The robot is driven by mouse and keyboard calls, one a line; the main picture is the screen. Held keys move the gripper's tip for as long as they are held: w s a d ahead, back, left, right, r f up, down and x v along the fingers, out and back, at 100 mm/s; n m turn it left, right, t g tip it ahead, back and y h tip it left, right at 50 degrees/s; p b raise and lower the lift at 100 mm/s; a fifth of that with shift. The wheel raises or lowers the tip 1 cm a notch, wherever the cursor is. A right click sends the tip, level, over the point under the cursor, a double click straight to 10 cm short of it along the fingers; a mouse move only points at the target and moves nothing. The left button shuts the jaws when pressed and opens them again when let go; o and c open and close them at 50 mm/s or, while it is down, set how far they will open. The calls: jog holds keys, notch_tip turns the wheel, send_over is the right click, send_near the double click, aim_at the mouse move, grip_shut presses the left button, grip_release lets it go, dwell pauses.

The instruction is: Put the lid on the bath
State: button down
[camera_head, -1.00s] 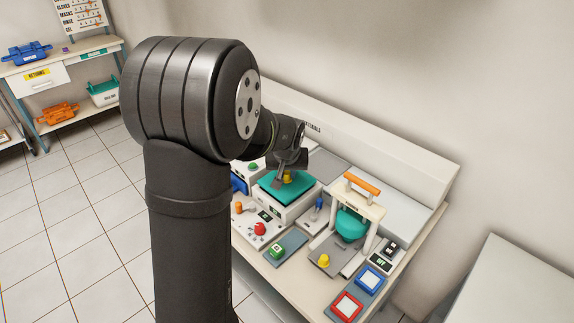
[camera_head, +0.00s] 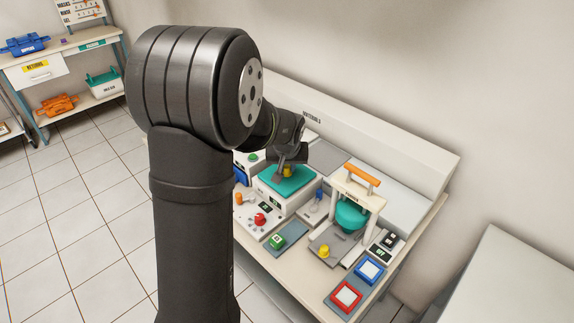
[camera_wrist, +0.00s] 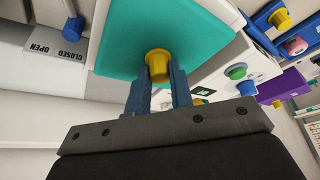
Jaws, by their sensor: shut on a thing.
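The lid (camera_head: 296,186) is a flat teal plate with a yellow knob. My gripper (camera_head: 286,162) is over it, with its fingers shut on the yellow knob (camera_wrist: 158,62). In the wrist view, the fingers (camera_wrist: 160,80) stand on either side of the knob, and the teal plate (camera_wrist: 185,28) spreads beyond them. The bath (camera_head: 290,208) is a white box directly under the lid. The lid looks level and lined up with the bath's top. I cannot tell whether it rests on the rim or hangs just above it.
A white frame with an orange handle (camera_head: 360,180) stands right of the bath, around a teal part (camera_head: 351,216). A blue lever (camera_head: 319,194) is close beside the bath.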

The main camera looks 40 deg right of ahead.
jog(key=c, duration=1.2)
grip_release()
jog(key=v, duration=1.7)
jog(key=shift+a+r, duration=0.1)
jog(key=shift+r, duration=0.1)
jog(key=shift+f, duration=0.1)
jog(key=x, duration=1.7)
jog(key=shift+f, duration=0.15)
jog(key=shift+r, duration=0.25)
